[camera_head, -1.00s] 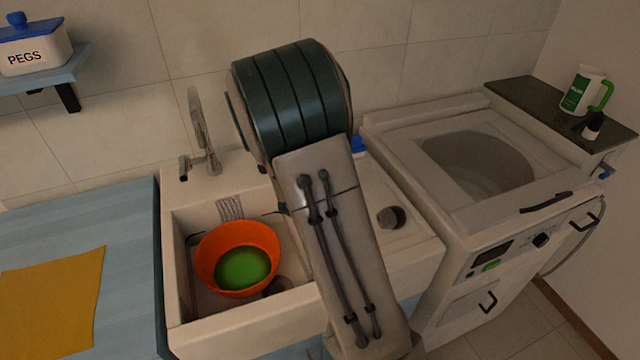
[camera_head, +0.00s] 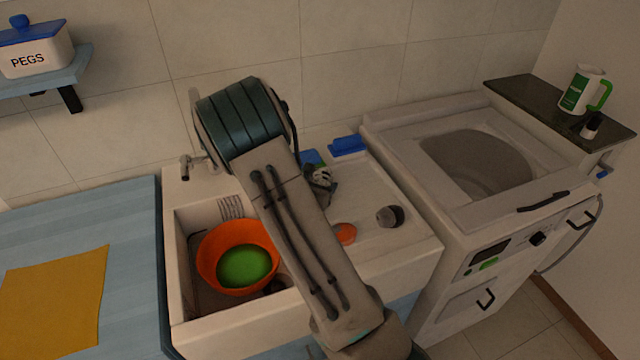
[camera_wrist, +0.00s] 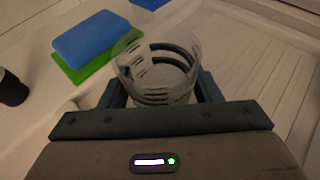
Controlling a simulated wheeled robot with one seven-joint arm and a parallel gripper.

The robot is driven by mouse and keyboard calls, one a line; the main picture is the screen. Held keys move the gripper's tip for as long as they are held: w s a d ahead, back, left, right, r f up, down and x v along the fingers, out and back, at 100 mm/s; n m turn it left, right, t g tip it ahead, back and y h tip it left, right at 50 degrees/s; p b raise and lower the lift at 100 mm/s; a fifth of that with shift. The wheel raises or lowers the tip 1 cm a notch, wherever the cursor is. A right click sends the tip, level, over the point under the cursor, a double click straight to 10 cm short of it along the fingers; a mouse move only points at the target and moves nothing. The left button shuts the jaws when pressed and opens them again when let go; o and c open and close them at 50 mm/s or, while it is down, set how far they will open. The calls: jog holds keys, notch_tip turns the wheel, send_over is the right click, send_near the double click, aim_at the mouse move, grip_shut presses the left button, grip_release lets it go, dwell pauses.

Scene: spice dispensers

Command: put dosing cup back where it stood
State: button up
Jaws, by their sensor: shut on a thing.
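The dosing cup (camera_wrist: 158,62) is a clear, see-through cup with dark rings showing through its wall. In the wrist view it sits upright between the two fingers of my gripper (camera_wrist: 160,88), which is shut on it. In the head view my gripper (camera_head: 321,180) is above the back left part of the drainboard, partly behind my arm. I cannot tell whether the cup's base touches the surface; the cup is hard to make out there.
A blue sponge on a green one (camera_wrist: 97,42) lies close by on the left. A blue block (camera_head: 347,145) stands at the back wall. An orange item (camera_head: 345,234) and a grey cup-like item (camera_head: 390,216) are on the drainboard (camera_head: 410,246). The sink holds an orange bowl (camera_head: 208,262).

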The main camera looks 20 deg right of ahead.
jog(key=shift+f, duration=0.15)
jog(key=o, duration=1.1)
jog(key=shift+c, duration=0.2)
